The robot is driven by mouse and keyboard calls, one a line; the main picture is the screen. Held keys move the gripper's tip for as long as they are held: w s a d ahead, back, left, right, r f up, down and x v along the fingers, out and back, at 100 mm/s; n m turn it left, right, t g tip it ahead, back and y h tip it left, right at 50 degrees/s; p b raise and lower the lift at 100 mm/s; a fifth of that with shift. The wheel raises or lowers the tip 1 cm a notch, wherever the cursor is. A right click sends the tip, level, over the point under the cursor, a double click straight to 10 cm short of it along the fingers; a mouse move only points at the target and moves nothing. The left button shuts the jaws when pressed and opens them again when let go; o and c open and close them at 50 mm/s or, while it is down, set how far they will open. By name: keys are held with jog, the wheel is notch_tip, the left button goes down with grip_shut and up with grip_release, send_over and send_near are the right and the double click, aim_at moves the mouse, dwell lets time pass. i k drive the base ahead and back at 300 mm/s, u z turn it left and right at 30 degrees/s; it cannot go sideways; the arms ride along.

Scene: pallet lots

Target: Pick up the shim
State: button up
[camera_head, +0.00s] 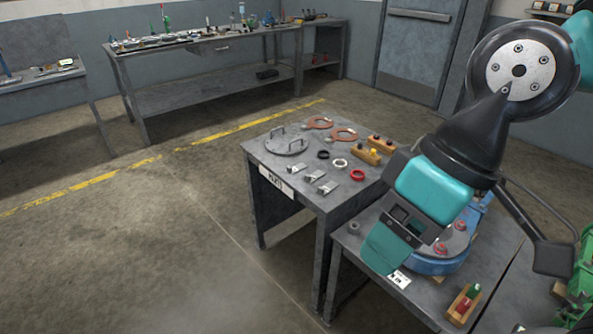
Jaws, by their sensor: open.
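Several small grey metal pieces lie in a short row near the front left of the grey table, and one of them (327,187) may be the shim; they are too small to tell for certain. My gripper (396,238), dark with teal parts, hangs over the left edge of the nearer right table, to the right of and apart from these pieces. It is open, and I see nothing held in it. The arm hides part of the nearer table.
The grey table (287,186) also bears a round metal plate with handles (286,141), copper-coloured rings (319,122), black, white and red (357,175) rings, and wooden blocks (367,156). A blue round housing (437,264) stands below my arm. Open floor lies left.

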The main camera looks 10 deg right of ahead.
aim_at(324, 190)
jog(key=z, duration=0.1)
jog(key=k, duration=0.4)
jog(key=u, duration=1.2)
jog(key=i, duration=1.25)
jog(key=z, duration=0.85)
jog(key=i, duration=0.45)
jog(key=z, duration=0.5)
